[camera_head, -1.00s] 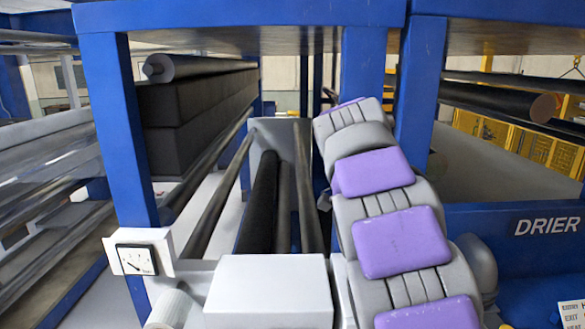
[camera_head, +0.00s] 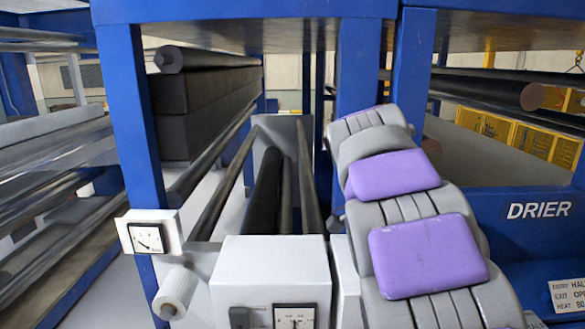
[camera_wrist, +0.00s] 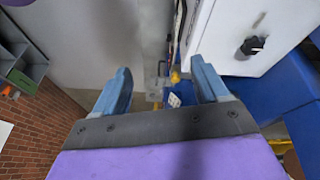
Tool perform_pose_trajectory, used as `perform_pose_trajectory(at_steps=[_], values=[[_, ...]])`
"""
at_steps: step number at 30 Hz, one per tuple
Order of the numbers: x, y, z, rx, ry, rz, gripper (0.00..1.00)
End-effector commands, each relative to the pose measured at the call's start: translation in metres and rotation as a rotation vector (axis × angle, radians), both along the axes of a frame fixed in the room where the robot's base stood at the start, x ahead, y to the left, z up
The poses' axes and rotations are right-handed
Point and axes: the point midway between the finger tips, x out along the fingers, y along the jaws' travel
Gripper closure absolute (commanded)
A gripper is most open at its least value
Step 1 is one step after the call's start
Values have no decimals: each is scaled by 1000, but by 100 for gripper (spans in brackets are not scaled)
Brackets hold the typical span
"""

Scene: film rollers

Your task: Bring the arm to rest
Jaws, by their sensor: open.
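My gripper (camera_wrist: 160,88) shows in the wrist view with its two blue fingers apart and nothing between them. It is open and empty. In the head view my arm, grey with purple pads, reaches forward and up from the lower right, past the rollers; the gripper itself is hidden there.
Blue frame posts (camera_head: 128,110) and dark rollers (camera_head: 262,200) stand ahead. A white box with gauges (camera_head: 270,275) is close in front. A blue beam marked DRIER (camera_head: 540,210) is at right. The wrist view shows a white cabinet (camera_wrist: 245,35) and a brick wall (camera_wrist: 35,125).

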Motion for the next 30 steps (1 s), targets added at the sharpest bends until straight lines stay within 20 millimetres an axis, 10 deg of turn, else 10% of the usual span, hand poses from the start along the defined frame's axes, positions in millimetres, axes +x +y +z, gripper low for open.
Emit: perform_pose_trajectory(at_steps=[17,30], values=[[-145,3,-162,197,231,572,27],[-281,47,-317,373,340,1129,27]])
